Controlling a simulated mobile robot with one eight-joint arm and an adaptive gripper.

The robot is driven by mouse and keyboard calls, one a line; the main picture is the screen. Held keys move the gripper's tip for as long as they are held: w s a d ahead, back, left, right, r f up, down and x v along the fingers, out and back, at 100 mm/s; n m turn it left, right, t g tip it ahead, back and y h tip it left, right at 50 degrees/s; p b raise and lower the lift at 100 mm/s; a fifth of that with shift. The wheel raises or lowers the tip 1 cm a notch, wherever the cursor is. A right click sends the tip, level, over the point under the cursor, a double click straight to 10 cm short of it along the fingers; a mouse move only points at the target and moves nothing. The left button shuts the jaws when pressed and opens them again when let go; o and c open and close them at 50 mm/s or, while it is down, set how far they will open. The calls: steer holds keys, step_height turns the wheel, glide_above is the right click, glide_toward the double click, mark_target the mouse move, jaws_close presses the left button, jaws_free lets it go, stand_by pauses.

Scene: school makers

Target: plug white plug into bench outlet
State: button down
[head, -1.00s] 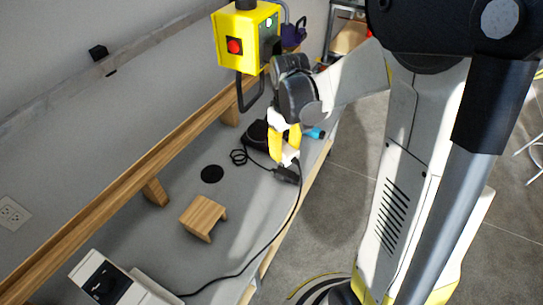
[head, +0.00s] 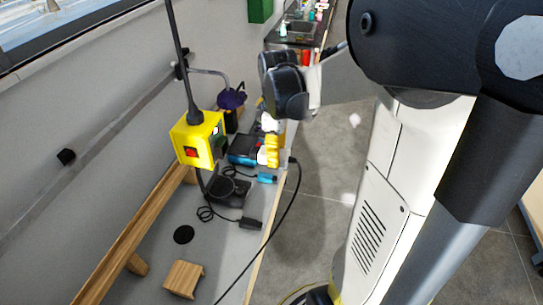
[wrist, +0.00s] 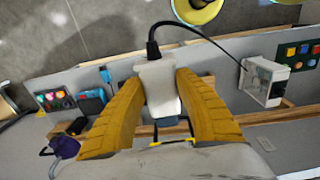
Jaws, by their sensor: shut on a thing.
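My gripper (head: 268,150) has yellow fingers shut on the white plug (wrist: 157,85). In the wrist view, the plug sits between the fingers, and its black cable leaves from the end at the top. In the head view, the fingers mostly hide the plug, and the cable (head: 282,220) hangs in a curve. The gripper is over the far part of the grey bench (head: 225,262), right of the yellow hanging box (head: 197,140) and apart from it. A small pale outlet plate (wrist: 267,143) shows at lower right in the wrist view. I cannot tell which fixture is the bench outlet.
A black device (head: 228,188) with a coiled cord and a black connector (head: 250,223) lie on the bench. A blue tool case (head: 243,149), a purple item (head: 231,99) and a wooden block (head: 183,279) are also there.

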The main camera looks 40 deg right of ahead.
mark_target(252, 149)
steer(key=shift+w+a, duration=1.1)
steer(key=shift+w, duration=0.25)
steer(key=shift+w+a, duration=1.05)
steer(key=shift+w, duration=0.3)
steer(key=shift+w+a+b, duration=0.5)
steer(key=shift+w+a, duration=0.25)
steer(key=shift+w, duration=0.25)
steer(key=c, duration=0.9)
jaws_free()
step_height(252, 149, up, 12)
steer(key=s+a+f+m+t, duration=0.3)
steer(key=s+a+m+t, duration=0.1)
steer(key=s+a, duration=0.25)
steer(key=s+a+f+m+t, duration=0.3)
steer(key=s+a+m, duration=0.15)
steer(key=s, duration=0.35)
steer(key=shift+n, duration=0.45)
steer(key=f+b, duration=3.7)
steer(key=shift+w, duration=0.25)
